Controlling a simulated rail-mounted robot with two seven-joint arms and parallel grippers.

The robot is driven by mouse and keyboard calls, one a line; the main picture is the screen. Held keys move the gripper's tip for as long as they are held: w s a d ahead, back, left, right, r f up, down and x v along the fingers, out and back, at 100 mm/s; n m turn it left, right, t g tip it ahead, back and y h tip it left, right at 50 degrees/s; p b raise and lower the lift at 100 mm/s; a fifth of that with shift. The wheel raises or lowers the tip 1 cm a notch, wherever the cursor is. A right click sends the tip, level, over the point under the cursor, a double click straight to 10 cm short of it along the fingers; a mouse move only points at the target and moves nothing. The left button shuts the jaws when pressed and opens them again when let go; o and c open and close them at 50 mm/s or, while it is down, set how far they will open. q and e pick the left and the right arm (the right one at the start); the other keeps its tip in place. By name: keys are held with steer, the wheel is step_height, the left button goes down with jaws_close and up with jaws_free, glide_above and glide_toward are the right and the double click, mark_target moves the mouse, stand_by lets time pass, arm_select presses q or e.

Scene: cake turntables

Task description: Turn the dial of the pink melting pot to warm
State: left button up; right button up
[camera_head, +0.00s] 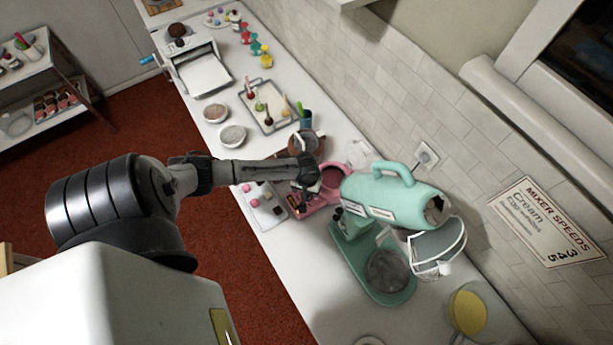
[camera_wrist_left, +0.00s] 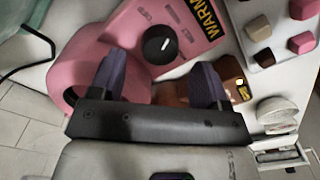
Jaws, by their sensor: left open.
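The pink melting pot (camera_head: 338,172) stands on the counter beside the mint mixer, partly hidden by my left arm in the head view. In the left wrist view its pink body (camera_wrist_left: 95,50) fills the upper left. In the head view my left gripper (camera_head: 303,182) is over the pot. My right gripper is not in view.
The mint stand mixer (camera_head: 385,195) stands close right of the pot. A tray of pink and brown sweets (camera_head: 264,205) lies left of it, and a brown item (camera_wrist_left: 172,92) sits near the fingers. A tray with bottles (camera_head: 268,105) and bowls (camera_head: 232,135) stand further back.

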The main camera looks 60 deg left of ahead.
arm_select(q)
step_height(320, 180, up, 10)
steer(key=shift+r+b, duration=0.15)
steer(key=shift+b, duration=0.15)
stand_by(0.8)
steer(key=w+d+r+m+t+y, duration=0.15)
steer(key=d+r+m+t, duration=0.35)
steer(key=d+r+m, duration=0.55)
steer(key=s+d+f+h, duration=0.1)
steer(key=s+d, duration=0.3)
steer(key=s, duration=0.3)
steer(key=s+d+f+g, duration=0.1)
steer(key=s+d, duration=0.3)
steer(key=s, duration=0.3)
steer(key=shift+d+m+h, duration=0.15)
steer(key=shift+m+h, duration=0.2)
steer(key=shift+m, duration=0.1)
steer(key=shift+s, duration=0.1)
